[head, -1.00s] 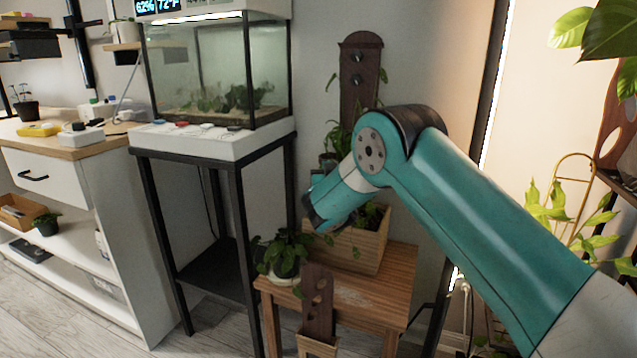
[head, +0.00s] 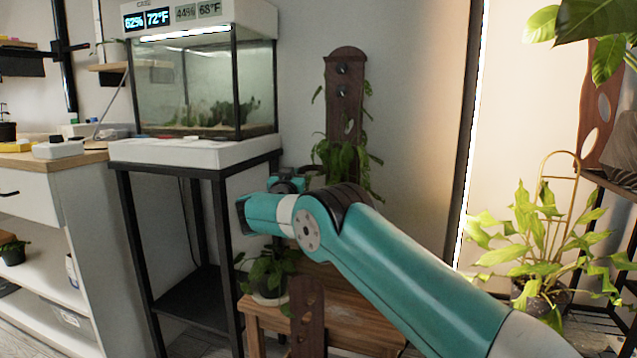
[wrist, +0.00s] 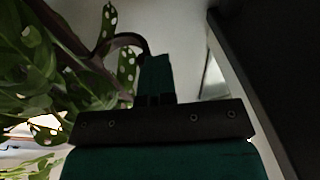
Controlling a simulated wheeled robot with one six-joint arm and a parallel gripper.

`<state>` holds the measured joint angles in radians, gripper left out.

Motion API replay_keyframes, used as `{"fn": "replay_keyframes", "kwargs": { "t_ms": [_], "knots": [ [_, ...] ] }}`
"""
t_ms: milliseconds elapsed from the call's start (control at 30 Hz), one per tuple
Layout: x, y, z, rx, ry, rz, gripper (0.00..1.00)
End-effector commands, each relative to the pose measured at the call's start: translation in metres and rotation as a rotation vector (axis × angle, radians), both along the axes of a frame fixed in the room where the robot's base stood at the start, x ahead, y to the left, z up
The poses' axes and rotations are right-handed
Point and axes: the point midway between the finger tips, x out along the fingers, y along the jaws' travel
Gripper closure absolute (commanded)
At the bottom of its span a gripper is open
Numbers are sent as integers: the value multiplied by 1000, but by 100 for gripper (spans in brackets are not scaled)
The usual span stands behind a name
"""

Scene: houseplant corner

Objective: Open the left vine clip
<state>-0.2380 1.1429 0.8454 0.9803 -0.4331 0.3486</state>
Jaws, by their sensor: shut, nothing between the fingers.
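My gripper (wrist: 156,75) shows in the wrist view as teal fingers close together, shut and empty. A dark curved piece (wrist: 125,40) arches just left of its tips; I cannot tell whether it is a vine clip or whether it touches them. White-spotted leaves (wrist: 30,60) crowd the left of that view. In the head view, a tall brown board (head: 344,110) with two round dark fittings (head: 342,68) stands against the wall, with a leafy vine (head: 345,160) at its lower part. My arm hides part of the area below it, and the fingertips are not clear there.
A glass terrarium (head: 205,85) stands on a black-legged stand at left. A low wooden table (head: 265,315) with a potted plant (head: 270,272) is below my arm. A leafy plant on a hoop (head: 545,230) stands at right. Bare wall lies right of the board.

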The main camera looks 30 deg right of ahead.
Motion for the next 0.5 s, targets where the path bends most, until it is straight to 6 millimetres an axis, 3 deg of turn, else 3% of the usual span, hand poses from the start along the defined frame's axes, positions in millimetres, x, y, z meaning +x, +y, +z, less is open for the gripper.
{"fn": "replay_keyframes", "kwargs": {
  "t_ms": [500],
  "knots": [
    [28, -5, 4, -2, -6, 0, 100]
  ]
}}
